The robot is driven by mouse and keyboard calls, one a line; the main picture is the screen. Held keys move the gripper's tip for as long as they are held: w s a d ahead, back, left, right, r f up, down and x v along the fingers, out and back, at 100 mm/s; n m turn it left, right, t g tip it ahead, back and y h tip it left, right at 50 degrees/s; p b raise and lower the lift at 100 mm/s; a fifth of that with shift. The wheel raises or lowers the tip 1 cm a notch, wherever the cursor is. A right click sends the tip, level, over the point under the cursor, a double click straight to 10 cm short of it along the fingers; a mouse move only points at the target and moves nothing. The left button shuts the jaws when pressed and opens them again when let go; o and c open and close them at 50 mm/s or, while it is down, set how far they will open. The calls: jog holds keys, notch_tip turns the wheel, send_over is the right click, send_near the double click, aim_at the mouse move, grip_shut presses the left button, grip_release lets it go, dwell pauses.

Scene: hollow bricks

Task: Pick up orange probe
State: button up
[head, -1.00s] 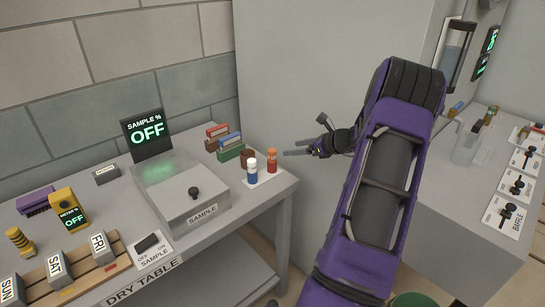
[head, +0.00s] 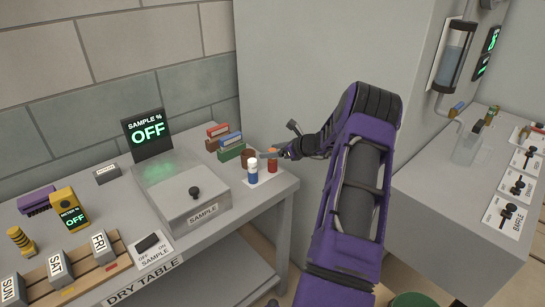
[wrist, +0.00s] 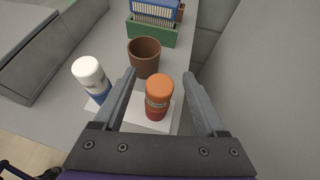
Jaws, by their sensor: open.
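The orange probe (wrist: 158,97) is a small upright cylinder with an orange top and a red lower part. It stands on a white card on the dry table, and in the head view (head: 272,160) it is partly covered by my gripper. My gripper (wrist: 163,76) is open, with one finger on each side of the probe in the wrist view and a gap on both sides. In the head view my gripper (head: 268,154) is at the table's right end, beside the probe's top.
A white and blue probe (wrist: 90,77) stands close on the left, outside the left finger. A brown cup (wrist: 144,56) and a green rack (wrist: 152,30) are behind. The sample box (head: 185,190) is further left. A wall rises on the right.

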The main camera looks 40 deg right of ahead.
grip_shut()
jog(key=shift+r, duration=0.15)
